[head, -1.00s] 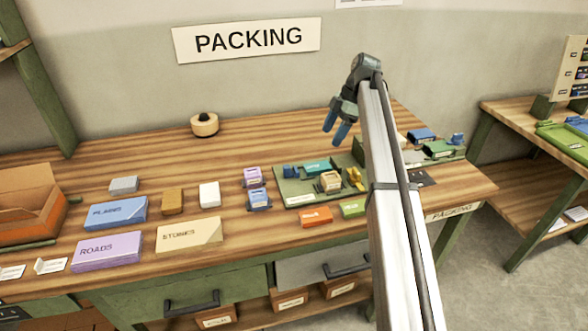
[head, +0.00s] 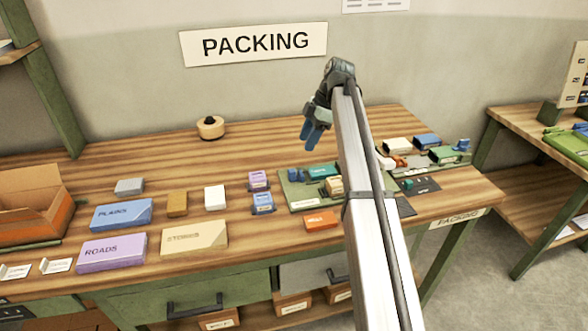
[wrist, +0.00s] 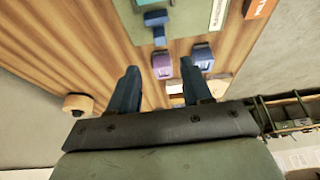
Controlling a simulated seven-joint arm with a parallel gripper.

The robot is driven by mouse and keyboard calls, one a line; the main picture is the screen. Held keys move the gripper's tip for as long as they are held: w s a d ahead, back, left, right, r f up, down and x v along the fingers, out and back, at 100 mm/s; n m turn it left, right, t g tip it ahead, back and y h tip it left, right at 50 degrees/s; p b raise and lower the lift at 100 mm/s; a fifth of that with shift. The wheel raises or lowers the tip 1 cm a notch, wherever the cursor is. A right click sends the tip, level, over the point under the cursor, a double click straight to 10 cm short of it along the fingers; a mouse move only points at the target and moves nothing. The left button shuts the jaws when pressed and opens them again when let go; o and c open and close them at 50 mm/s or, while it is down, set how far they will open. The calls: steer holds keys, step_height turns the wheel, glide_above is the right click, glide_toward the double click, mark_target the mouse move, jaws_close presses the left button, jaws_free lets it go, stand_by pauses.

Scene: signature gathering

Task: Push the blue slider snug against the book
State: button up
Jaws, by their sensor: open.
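A green tray (head: 290,199) lies right of the table's middle. A small blue slider (head: 296,174) stands at its back left, beside a teal book (head: 322,170); I cannot tell whether they touch. The slider also shows at the top of the wrist view (wrist: 155,18). A tan block (head: 334,186) lies on the tray, partly behind my arm. A second tray at the far right holds a green book (head: 443,155) with a blue piece (head: 463,145) beside it. My gripper (head: 313,140) is open and empty, above and behind the first tray, touching nothing.
A purple block (head: 258,180) and a blue block (head: 262,203) stand left of the tray. An orange block (head: 321,220) lies in front. Large boxes and an open orange carton (head: 30,215) fill the left. The table's back strip holds only a round wooden item (head: 211,127).

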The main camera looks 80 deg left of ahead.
mark_target(293, 170)
steer(key=x, duration=1.1)
steer(key=shift+s+f, duration=0.2)
steer(key=shift+f, duration=0.1)
jaws_close()
steer(key=shift+w, duration=0.1)
